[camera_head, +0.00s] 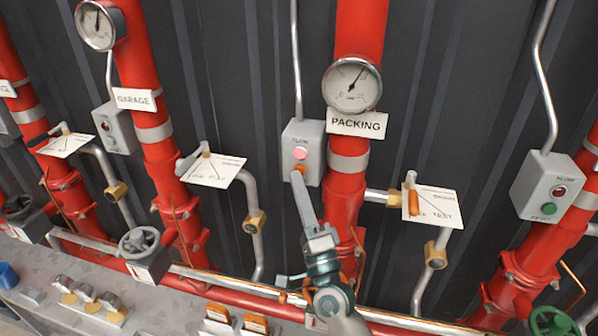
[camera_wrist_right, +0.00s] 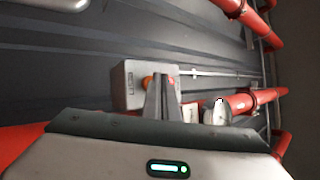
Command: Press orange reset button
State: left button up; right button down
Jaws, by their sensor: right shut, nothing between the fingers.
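The orange reset button (camera_head: 301,169) is on the lower part of a grey flow box (camera_head: 312,139) beside the PACKING pipe, below a pink-lit lamp (camera_head: 300,154). My right gripper (camera_head: 297,177) is shut and empty, with its tip at the button and partly covering it. I cannot tell whether the tip touches or presses it. In the right wrist view the orange button (camera_wrist_right: 147,82) shows just left of my shut fingers (camera_wrist_right: 162,82), on the grey box (camera_wrist_right: 127,84). My left gripper is not in view.
A gauge (camera_head: 352,85) and a PACKING sign (camera_head: 357,123) sit above and right of the box. A test valve with an orange handle (camera_head: 413,200) is to the right. Another flow box (camera_head: 546,187) with a green button stands at the far right.

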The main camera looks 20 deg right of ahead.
jog(key=shift+w+d, duration=0.3)
jog(key=shift+w, duration=0.1)
dwell(0.6)
jog(key=shift+s+a, duration=0.1)
dwell(0.3)
jog(key=shift+s+a, duration=0.45)
jog(key=shift+s, duration=0.25)
jog(key=s+a, duration=0.1)
jog(key=s, duration=0.1)
jog(key=s+a+p, duration=0.1)
jog(key=s, duration=0.1)
jog(key=shift+a, duration=0.4)
jog(key=shift+s+f, duration=0.1)
jog(key=shift+s, duration=0.05)
dwell(0.9)
